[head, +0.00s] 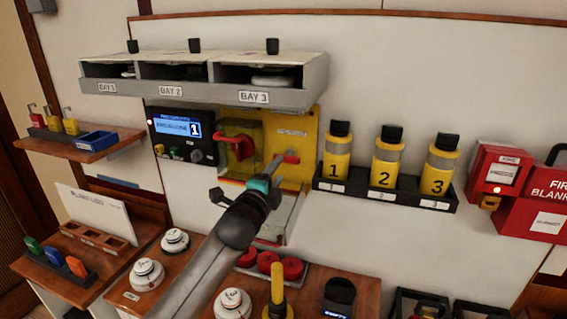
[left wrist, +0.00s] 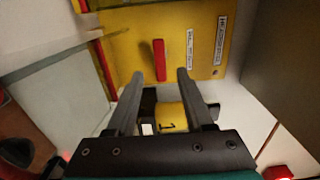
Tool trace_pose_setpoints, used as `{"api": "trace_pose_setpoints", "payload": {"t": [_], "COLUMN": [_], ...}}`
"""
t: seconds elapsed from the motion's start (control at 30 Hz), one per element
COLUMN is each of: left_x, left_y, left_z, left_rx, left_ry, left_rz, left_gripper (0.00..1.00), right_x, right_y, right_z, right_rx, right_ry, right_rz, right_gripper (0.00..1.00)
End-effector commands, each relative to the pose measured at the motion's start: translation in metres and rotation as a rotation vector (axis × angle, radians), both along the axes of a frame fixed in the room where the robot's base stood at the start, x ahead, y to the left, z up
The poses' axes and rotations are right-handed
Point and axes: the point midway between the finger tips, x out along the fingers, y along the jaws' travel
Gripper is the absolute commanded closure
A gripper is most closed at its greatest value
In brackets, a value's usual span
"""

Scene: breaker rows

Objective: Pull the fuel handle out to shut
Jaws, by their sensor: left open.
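A yellow panel (head: 295,125) is on the wall below the bay shelf. A small red handle (head: 291,159) sticks out of it, and in the left wrist view it is an upright red bar (left wrist: 159,60). I take it for the fuel handle; the label beside it is too small to read. My left gripper (head: 277,165) is open, just in front of the handle. In the left wrist view the fingertips (left wrist: 161,75) stand either side of the bar's lower end, with a gap on both sides. My right gripper is not in view.
A yellow cover with a red lever (head: 240,146) is left of the handle. The bay shelf (head: 190,92) overhangs above. Numbered yellow canisters (head: 387,160) stand in a black rack (head: 380,197) to the right. A wooden counter (head: 350,290) with round items is below.

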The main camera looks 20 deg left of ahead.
Motion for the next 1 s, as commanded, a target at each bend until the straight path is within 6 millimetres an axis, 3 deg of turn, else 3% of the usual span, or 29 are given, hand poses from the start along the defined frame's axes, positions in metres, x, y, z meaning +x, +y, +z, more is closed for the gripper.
{"api": "trace_pose_setpoints", "payload": {"t": [0.4, 0.9, 1.0], "left_x": [0.043, 0.050, 0.050], "left_y": [-0.002, -0.002, -0.002], "left_z": [0.001, 0.000, 0.000], "left_rx": [0.000, 0.000, 0.000], "left_ry": [-0.001, -0.001, -0.001], "left_rz": [0.000, -0.001, -0.001], "left_gripper": [0.47, 0.47, 0.59], "right_x": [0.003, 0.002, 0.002], "right_y": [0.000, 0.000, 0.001], "right_z": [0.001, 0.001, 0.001], "right_rx": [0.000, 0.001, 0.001], "right_ry": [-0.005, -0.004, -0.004], "right_rz": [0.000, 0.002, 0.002], "right_gripper": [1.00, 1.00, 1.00]}}
